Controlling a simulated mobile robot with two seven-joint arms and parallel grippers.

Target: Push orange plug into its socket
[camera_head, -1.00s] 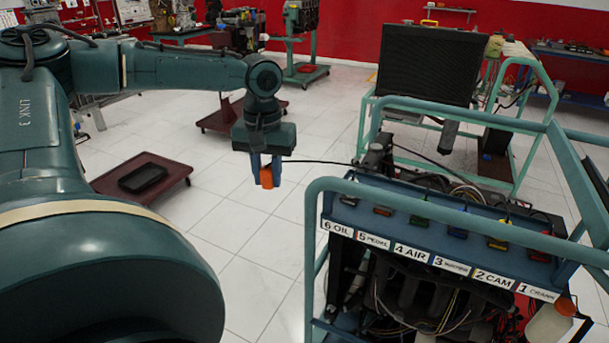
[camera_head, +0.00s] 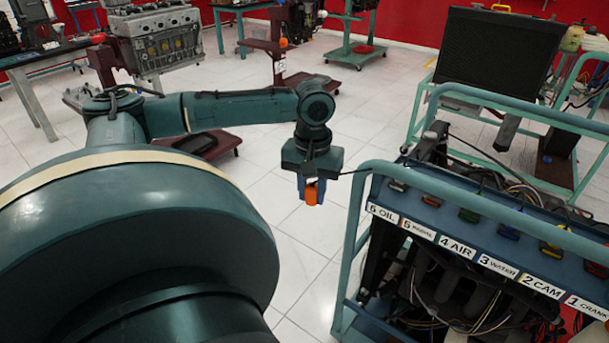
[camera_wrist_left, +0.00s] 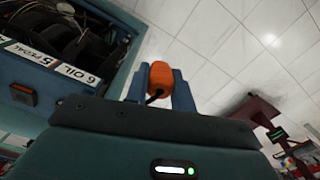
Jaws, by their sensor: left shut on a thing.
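My left gripper (camera_head: 311,192) is shut on the orange plug (camera_head: 310,196) and holds it in the air over the tiled floor, left of the engine trainer. In the left wrist view the orange plug (camera_wrist_left: 161,77) sits between the two blue fingers, with a dark cable at its near end. The blue connector panel (camera_head: 480,229) of the trainer carries several labelled positions, from 6 OIL at the left to 1 CRANK at the right. The plug is apart from this panel. My right gripper is not in view.
The teal frame rail (camera_head: 480,196) runs around the panel and stands between my gripper and it. A dark cable (camera_head: 355,171) stretches from the gripper to the trainer. A second trainer with a black radiator (camera_head: 497,62) stands behind. Floor below the gripper is clear.

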